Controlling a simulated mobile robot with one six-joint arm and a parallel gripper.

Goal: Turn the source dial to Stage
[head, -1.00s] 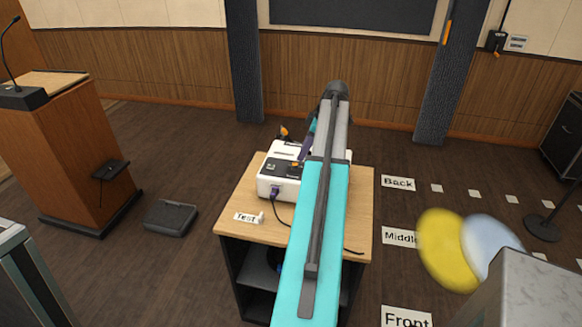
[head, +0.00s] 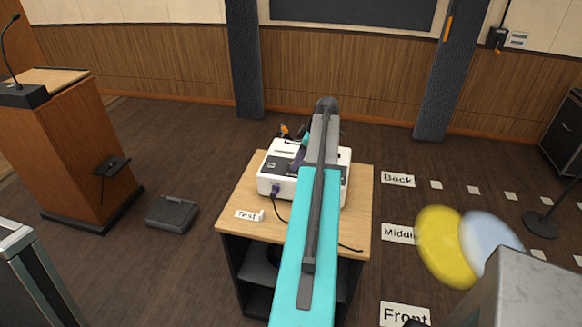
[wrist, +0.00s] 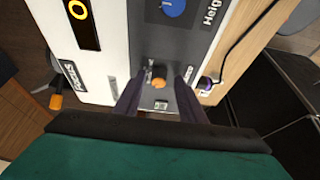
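A white console (head: 270,183) with a dark panel sits on the wooden cabinet top in the head view, partly hidden by my arm. In the wrist view its grey panel (wrist: 150,48) carries a small orange knob (wrist: 158,77) and a blue dial (wrist: 172,7) near the label "Height". I cannot read a "Source" or "Stage" label, so I cannot tell which control is the source dial. My gripper (wrist: 157,97) is open, its dark purple fingers on either side of the orange knob with gaps to both. Contact cannot be told.
A "Focus" label (wrist: 71,77) and an orange-tipped part (wrist: 56,101) are at the console's left in the wrist view. A cable (head: 283,212) hangs from the console's front. A "Test" card (head: 247,215) lies on the cabinet top (head: 238,200). A lectern (head: 70,150) stands left.

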